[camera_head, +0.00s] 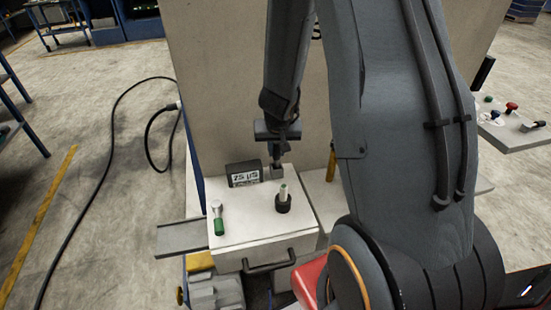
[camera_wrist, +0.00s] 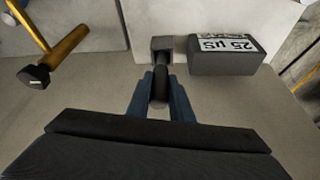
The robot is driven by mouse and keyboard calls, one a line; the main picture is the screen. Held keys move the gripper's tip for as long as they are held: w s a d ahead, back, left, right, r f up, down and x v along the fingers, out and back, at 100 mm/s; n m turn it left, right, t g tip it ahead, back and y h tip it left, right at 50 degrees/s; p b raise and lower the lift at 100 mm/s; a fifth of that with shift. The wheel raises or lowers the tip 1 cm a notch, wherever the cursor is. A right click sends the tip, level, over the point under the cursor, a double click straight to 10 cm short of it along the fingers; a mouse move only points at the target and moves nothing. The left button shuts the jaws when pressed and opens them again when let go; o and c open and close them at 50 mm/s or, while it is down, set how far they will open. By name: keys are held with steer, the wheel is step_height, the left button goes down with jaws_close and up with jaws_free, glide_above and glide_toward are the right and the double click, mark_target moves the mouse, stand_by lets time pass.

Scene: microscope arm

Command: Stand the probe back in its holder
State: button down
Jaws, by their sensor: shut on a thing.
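My gripper (camera_head: 277,152) is at the back of the white box top, beside the meter. In the wrist view its two blue fingers (camera_wrist: 160,100) are shut on a dark cylindrical probe (camera_wrist: 160,82). The probe points at a small grey block (camera_wrist: 162,44), which looks like the holder; it also shows in the head view (camera_head: 277,172). The probe's far end is at or very near the block. I cannot tell whether it is inside it. The meter (camera_wrist: 222,55) reads 25 µS and stands right next to the block; it also shows in the head view (camera_head: 243,175).
A green-handled tool (camera_head: 218,218) and a black socket with a pale, green-topped piece (camera_head: 283,200) are on the white top (camera_head: 255,225). A yellow bar with a black end (camera_wrist: 50,62) is left in the wrist view. A tall beige panel (camera_head: 215,80) rises behind.

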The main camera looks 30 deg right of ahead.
steer(key=shift+f+b, duration=0.75)
steer(key=shift+f, duration=0.4)
steer(key=shift+f, duration=0.15)
steer(key=c, duration=1.6)
jaws_free()
